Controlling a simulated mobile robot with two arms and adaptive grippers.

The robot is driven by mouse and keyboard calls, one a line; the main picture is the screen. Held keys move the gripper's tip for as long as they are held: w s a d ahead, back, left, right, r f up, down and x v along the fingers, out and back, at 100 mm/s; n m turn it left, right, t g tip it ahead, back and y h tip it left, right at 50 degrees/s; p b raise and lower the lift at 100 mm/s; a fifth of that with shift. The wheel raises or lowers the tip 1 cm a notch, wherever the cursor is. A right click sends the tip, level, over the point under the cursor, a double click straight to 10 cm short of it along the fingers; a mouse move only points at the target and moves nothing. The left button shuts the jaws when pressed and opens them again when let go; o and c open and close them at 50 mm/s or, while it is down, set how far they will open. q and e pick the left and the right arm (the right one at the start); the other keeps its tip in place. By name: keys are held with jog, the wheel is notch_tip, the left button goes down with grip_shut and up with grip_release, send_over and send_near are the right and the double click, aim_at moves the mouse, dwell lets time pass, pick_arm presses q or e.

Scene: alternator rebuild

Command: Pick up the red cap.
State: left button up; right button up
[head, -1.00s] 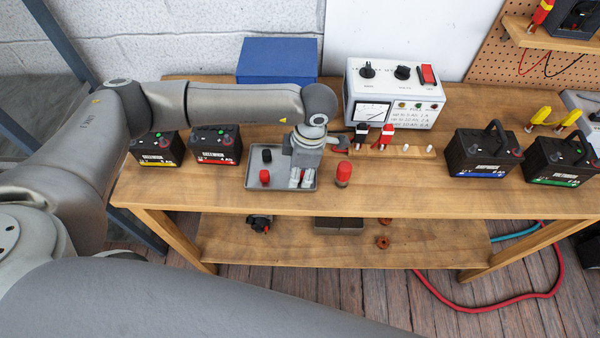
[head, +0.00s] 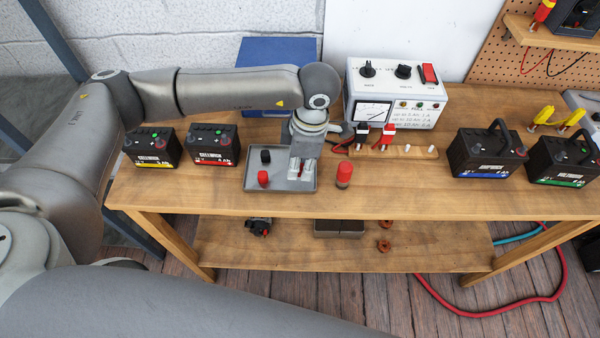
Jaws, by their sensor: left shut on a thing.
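A small red cap (head: 263,177) lies in the grey tray (head: 252,186), at its front left, with a black cap (head: 265,156) behind it. My left gripper (head: 301,171) points down over the tray's right part, right of and apart from this red cap. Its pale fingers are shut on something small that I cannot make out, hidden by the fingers. My right gripper is not in view.
A tester box (head: 396,92) with a meter stands behind, its clamps (head: 385,138) by a wooden strip (head: 420,153). Batteries stand at left (head: 214,148) and right (head: 487,153). A blue box (head: 262,62) is behind my arm. The front tabletop (head: 400,192) is clear.

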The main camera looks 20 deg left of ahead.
pick_arm(q)
jog(key=s+d+r+b, duration=0.2)
jog(key=s+r, duration=0.2)
jog(key=s, duration=0.2)
jog(key=s+d+r+b, duration=0.2)
jog(key=s+d+r, duration=0.1)
jog(key=s+r, duration=0.2)
jog(key=shift+s+d+r, duration=0.2)
jog(key=shift+s+d, duration=0.1)
jog(key=shift+s, duration=0.55)
